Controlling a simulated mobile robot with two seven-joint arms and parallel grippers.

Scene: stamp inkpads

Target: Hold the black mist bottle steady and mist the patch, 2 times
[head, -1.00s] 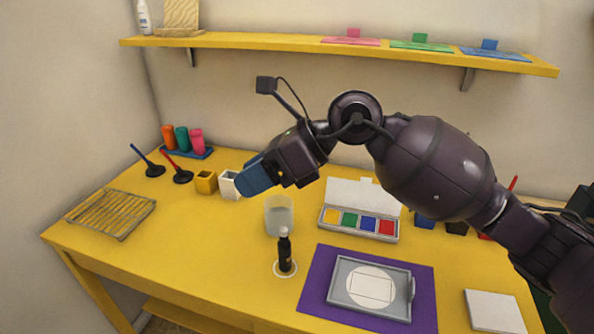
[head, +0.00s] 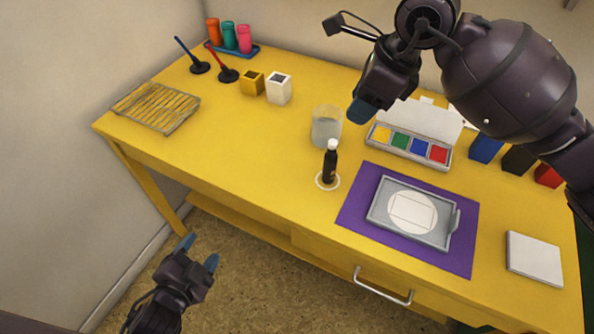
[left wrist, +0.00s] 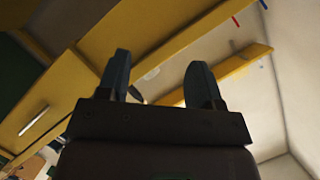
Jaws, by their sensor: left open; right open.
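The black mist bottle (head: 330,165) with a white cap stands upright on a white ring on the yellow table. The patch (head: 412,212) is a white round piece with an outlined rectangle, lying in a grey tray (head: 380,213) on a purple mat (head: 354,213). My left gripper (head: 199,252) is open and empty, in front of the table edge, left of and well apart from the bottle. Its spread fingers also show in the left wrist view (left wrist: 158,60). My right gripper (head: 362,108) is open, above the table behind the bottle; its fingers overlap in this view.
A clear beaker (head: 326,126) stands just behind the bottle. A paint box (head: 410,146) is behind the mat, and a white square (head: 534,257) lies right of it. A wire rack (head: 156,107) is at the far left. The table left of the bottle is clear.

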